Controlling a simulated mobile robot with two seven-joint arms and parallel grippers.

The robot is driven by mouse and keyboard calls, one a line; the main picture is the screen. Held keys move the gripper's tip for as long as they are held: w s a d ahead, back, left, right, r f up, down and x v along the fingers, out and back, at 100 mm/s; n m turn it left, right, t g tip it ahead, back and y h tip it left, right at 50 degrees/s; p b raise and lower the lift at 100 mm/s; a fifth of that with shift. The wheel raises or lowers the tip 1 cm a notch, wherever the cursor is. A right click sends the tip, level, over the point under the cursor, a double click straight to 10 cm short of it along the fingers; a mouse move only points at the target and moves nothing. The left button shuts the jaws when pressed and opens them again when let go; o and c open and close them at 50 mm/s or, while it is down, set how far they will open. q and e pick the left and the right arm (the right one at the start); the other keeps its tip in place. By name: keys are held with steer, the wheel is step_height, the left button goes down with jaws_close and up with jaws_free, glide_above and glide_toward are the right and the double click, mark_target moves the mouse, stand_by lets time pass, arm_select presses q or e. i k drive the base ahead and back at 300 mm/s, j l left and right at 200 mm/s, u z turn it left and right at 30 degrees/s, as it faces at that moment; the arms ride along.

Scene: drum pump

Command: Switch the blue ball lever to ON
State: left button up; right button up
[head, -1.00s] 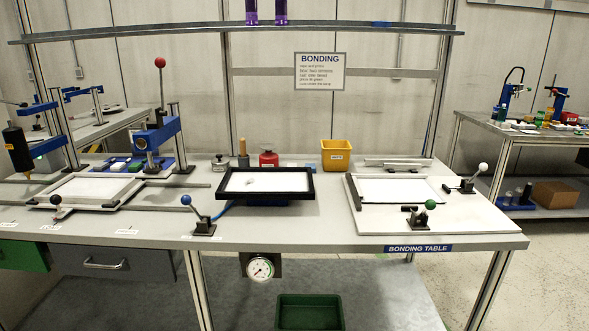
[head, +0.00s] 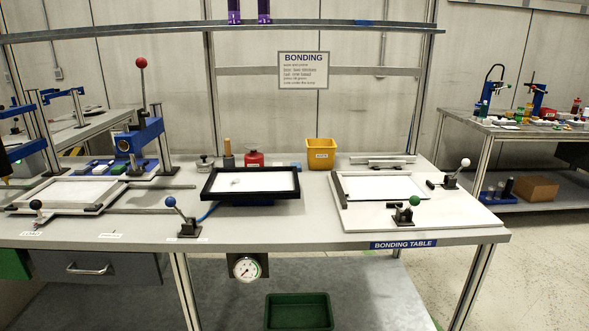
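The blue ball lever (head: 170,202) stands near the front edge of the bonding table, left of the black-framed tray. Its blue ball tops a thin rod that leans up and to the left from a small dark base (head: 189,229). A blue hose runs from near it toward the tray. Small white labels lie by the base, too small to read. Neither of my grippers is in the head view.
The bonding table (head: 280,228) also bears a black-framed tray (head: 250,196), a green ball lever (head: 414,201), a white ball lever (head: 465,163), a black ball lever (head: 36,205) and a red-ball press (head: 141,63). A gauge (head: 246,268) hangs below the front edge.

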mark_target(171, 201)
steer(key=j+z, duration=0.5)
steer(key=j, duration=1.45)
steer(key=i, duration=0.05)
